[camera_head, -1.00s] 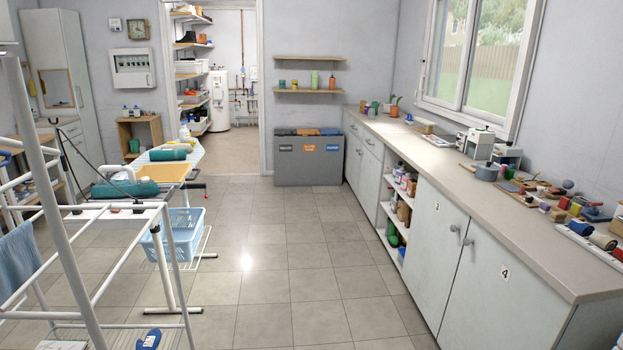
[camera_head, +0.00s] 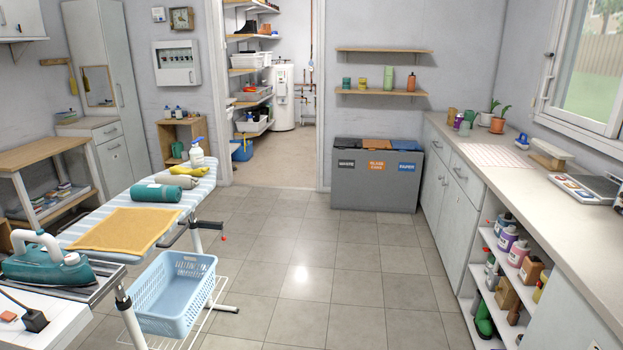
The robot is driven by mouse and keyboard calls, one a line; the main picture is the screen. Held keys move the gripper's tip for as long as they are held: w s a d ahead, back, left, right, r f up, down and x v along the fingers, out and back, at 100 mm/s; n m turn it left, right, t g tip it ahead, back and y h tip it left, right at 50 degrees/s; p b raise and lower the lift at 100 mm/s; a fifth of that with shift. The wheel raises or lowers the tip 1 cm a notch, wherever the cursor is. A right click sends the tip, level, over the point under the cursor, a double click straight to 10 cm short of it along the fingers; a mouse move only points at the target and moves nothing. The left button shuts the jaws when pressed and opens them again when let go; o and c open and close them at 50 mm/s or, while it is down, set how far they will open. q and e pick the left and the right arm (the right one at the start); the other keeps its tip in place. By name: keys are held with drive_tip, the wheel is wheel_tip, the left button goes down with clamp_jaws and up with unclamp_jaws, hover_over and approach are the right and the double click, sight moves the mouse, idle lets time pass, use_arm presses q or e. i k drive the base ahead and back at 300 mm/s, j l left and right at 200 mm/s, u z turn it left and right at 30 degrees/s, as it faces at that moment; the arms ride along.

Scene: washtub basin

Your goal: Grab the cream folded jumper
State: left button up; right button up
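I cannot make out a cream folded jumper in this view. The ironing board (camera_head: 100,215) at the left carries a flat mustard-yellow cloth (camera_head: 120,229), a rolled teal cloth (camera_head: 156,192), another grey-green roll (camera_head: 177,181) with a yellow item on it, and a white spray bottle (camera_head: 197,155). A light-blue laundry basket (camera_head: 172,298) sits low beside the board, and it looks empty. Neither of my grippers shows.
The tiled floor (camera_head: 330,262) is clear through the middle. A grey sorting bin (camera_head: 345,187) stands by the far wall, right of an open doorway. A long counter (camera_head: 520,172) runs along the right. A teal iron (camera_head: 50,270) stands at near left.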

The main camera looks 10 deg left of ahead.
sight(186, 182)
drive_tip(key=i+j+u, duration=0.15)
drive_tip(key=i, duration=0.75)
drive_tip(key=i+u, duration=0.15)
drive_tip(key=i, duration=0.75)
drive_tip(key=i+l+u, duration=0.15)
drive_tip(key=i, duration=0.75)
drive_tip(key=i+l, duration=0.15)
drive_tip(key=i, duration=0.65)
drive_tip(key=i+l, duration=0.15)
drive_tip(key=i, duration=0.7)
drive_tip(key=i+l+z, duration=0.1)
drive_tip(key=i, duration=0.7)
drive_tip(key=i+j+u, duration=0.25)
drive_tip(key=i+u, duration=0.25)
drive_tip(key=i+j+u, duration=0.1)
drive_tip(key=i+u, duration=0.4)
drive_tip(key=i+l+u, duration=0.1)
drive_tip(key=i+u, duration=0.25)
drive_tip(key=u, duration=0.15)
drive_tip(key=i+l+u, duration=0.3)
drive_tip(key=i+u, duration=0.2)
drive_tip(key=k, duration=0.05)
